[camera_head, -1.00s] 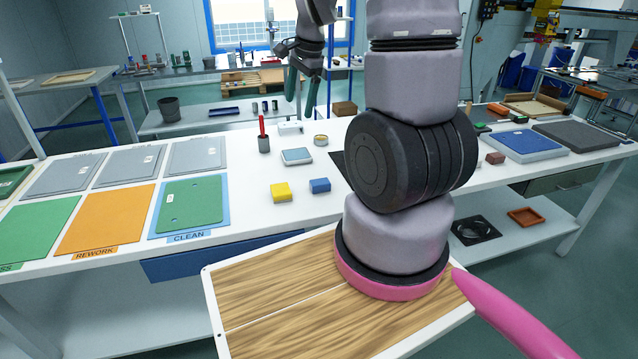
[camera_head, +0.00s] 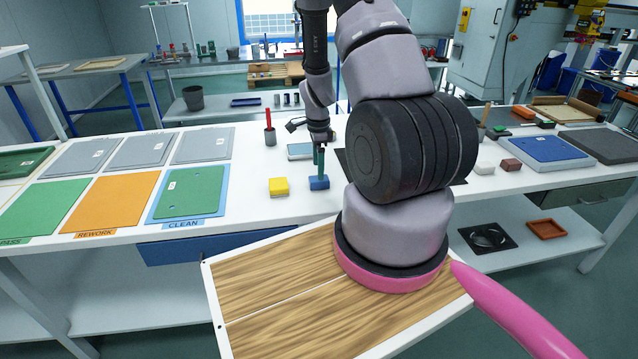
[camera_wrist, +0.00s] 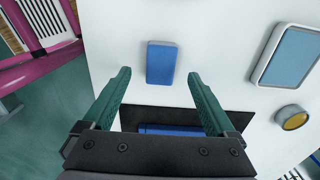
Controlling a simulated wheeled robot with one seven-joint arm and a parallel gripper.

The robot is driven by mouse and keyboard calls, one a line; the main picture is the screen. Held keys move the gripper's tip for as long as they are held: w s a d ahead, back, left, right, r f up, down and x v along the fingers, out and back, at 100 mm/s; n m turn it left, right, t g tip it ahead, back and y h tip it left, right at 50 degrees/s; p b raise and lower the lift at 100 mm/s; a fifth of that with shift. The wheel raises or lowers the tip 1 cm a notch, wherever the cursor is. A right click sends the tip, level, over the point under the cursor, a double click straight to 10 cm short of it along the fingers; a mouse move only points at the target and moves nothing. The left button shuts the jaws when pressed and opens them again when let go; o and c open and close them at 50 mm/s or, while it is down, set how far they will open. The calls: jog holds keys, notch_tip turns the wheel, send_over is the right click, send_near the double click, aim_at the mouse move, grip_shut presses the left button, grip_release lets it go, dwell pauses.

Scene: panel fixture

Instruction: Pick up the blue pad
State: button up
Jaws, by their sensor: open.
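The blue pad (camera_head: 319,183) is a small blue block lying on the white table, right of the yellow block. In the wrist view the pad (camera_wrist: 161,62) lies just past the fingertips, roughly centred between them, on the bare white top. My gripper (camera_head: 319,172) points down over the pad in the head view, its green fingers overlapping the pad's far edge. In the wrist view my gripper (camera_wrist: 159,74) is open, with nothing between its fingers. The exact height of the fingertips above the pad cannot be told.
The yellow block (camera_head: 279,186) is close to the pad's left. A grey-blue tablet (camera_head: 299,151) and a red-handled tool in a cup (camera_head: 269,134) stand behind. In the wrist view a dark mat (camera_wrist: 240,123) with a blue item lies near the gripper.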

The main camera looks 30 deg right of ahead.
aim_at(319, 182)
notch_tip(319, 182, down, 5)
jog(key=shift+d+f, duration=0.15)
grip_shut()
